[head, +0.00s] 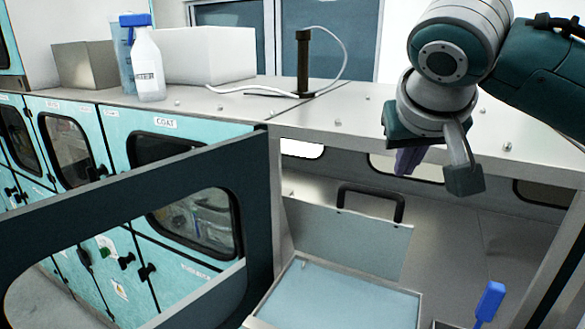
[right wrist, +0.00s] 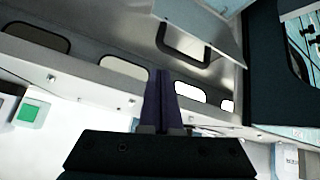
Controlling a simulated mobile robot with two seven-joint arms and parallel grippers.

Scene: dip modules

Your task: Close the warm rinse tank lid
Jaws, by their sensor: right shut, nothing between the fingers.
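The tank lid (head: 345,243) is a grey plate with a black handle (head: 371,190) along its top edge. It stands raised at the back of an open tank (head: 340,298) with a pale blue surface inside. My right gripper (head: 406,162) is above and to the right of the handle, apart from it, and partly hidden behind my wrist. Its dark purple fingers (right wrist: 166,100) are shut and empty in the right wrist view. The handle also shows in that view (right wrist: 184,45), beyond the fingers at the top. My left gripper is out of view.
An open dark teal door (head: 262,200) with a window stands left of the tank. A metal ledge (head: 345,112) runs above it, bearing a spray bottle (head: 147,68) and a dark post (head: 303,62). A blue-handled tool (head: 490,300) is at the lower right.

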